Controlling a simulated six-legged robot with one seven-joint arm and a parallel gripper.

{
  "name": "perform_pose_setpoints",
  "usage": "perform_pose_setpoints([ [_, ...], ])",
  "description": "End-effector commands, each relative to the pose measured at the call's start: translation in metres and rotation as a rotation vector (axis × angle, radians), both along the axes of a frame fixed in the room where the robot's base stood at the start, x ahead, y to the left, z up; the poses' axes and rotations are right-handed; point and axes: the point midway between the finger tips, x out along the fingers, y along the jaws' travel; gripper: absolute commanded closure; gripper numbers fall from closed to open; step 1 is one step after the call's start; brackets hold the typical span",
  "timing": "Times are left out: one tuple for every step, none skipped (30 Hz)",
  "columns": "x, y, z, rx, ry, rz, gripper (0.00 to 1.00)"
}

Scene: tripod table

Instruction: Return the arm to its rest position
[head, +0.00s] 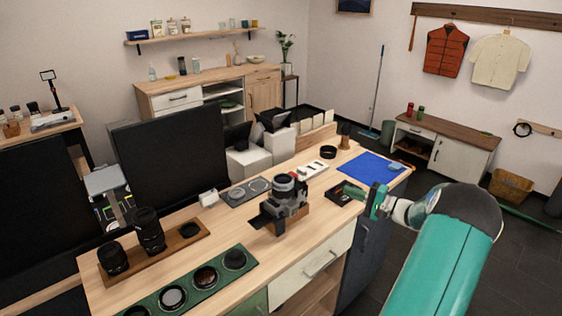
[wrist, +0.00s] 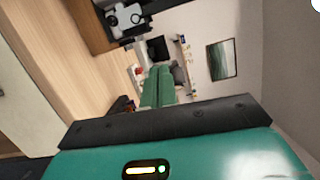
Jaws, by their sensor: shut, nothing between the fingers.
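My gripper (head: 362,196) is at the right end of the workbench in the head view, at the end of my teal arm. It appears in front of a small dark tray (head: 338,198), and I cannot tell the gap between them. In the wrist view its green fingers (wrist: 158,84) lie side by side, shut with nothing between them. My arm reaches in from the lower right and bends at a dark joint.
The workbench (head: 217,225) holds a camera (head: 285,193), lenses on a wooden tray (head: 181,237), a green mat (head: 207,278) with round filters, and a blue mat (head: 366,168). The floor (head: 512,243) at right is mostly clear.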

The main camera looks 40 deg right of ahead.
Motion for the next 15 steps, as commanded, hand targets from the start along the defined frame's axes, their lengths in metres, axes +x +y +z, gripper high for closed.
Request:
perform_pose_setpoints([
  [0.000,0.000,0.000,0.000,0.000,0.000,1.00],
  [0.000,0.000,0.000,0.000,0.000,0.000,1.00],
  [0.000,0.000,0.000,0.000,0.000,0.000,1.00],
  [0.000,0.000,0.000,0.000,0.000,0.000,1.00],
  [0.000,0.000,0.000,0.000,0.001,0.001,1.00],
  [0.002,0.002,0.001,-0.002,0.003,0.005,1.00],
  [0.003,0.005,0.002,-0.005,0.008,0.013,1.00],
  [0.006,0.010,0.004,-0.009,0.016,0.023,1.00],
  [0.011,0.020,0.007,-0.018,0.031,0.046,1.00],
  [0.016,0.030,0.011,-0.029,0.048,0.068,1.00],
  [0.022,0.041,0.015,-0.039,0.068,0.094,1.00],
  [0.029,0.060,0.020,-0.058,0.100,0.134,1.00],
  [0.035,0.076,0.025,-0.077,0.128,0.168,1.00],
  [0.040,0.093,0.029,-0.095,0.158,0.203,1.00],
  [0.046,0.116,0.035,-0.124,0.199,0.250,1.00],
])
